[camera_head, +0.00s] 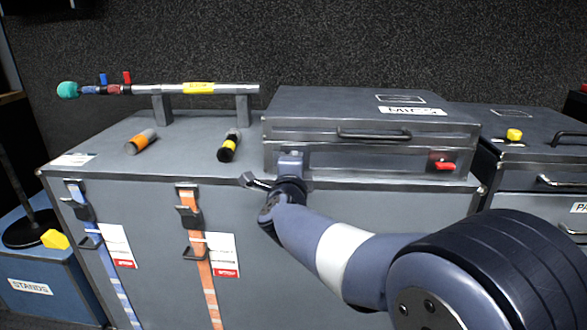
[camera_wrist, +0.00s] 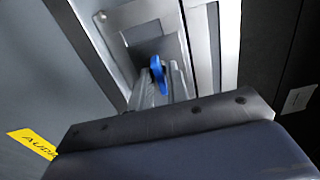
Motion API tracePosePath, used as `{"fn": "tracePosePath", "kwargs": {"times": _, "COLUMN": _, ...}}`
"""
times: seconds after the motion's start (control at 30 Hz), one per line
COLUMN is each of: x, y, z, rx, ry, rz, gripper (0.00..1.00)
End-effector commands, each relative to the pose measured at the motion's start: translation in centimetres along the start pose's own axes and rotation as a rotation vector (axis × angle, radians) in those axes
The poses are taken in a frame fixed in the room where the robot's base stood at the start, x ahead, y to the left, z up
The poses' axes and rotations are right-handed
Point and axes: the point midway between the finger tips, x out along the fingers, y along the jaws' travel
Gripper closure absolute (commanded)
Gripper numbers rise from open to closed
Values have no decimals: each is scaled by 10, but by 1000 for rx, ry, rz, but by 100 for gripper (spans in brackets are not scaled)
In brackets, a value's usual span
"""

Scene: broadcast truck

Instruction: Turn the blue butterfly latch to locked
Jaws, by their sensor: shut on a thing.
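The blue butterfly latch (camera_wrist: 157,72) shows in the wrist view as a blue wing on a metal plate, upright and slightly tilted. My gripper (camera_wrist: 163,88) is shut on it, with a finger on either side of the wing. In the head view my gripper (camera_head: 290,163) is at the front left of the grey case marked MICS (camera_head: 300,104). There the blue latch is hidden behind my gripper. I cannot tell from these frames whether the latch stands at locked.
A red latch (camera_head: 445,166) is at the case's front right, below a black handle (camera_head: 374,134). Two microphones (camera_head: 229,146) (camera_head: 141,141) lie on the trunk top to the left, near a raised metal pole (camera_head: 220,89). Orange strap (camera_head: 198,255) and blue strap (camera_head: 107,262) hang at the trunk's front.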

Motion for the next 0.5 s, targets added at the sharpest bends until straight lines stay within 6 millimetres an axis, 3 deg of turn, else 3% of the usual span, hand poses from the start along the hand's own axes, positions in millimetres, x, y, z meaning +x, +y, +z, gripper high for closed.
{"fn": "tracePosePath", "kwargs": {"times": 0.47, "x": 0, "y": 2, "z": 0, "rx": 17, "ry": 0, "rz": 4, "gripper": 100}}
{"fn": "tracePosePath", "kwargs": {"times": 0.5, "x": 0, "y": 2, "z": 0, "rx": 17, "ry": 0, "rz": 4, "gripper": 83}}
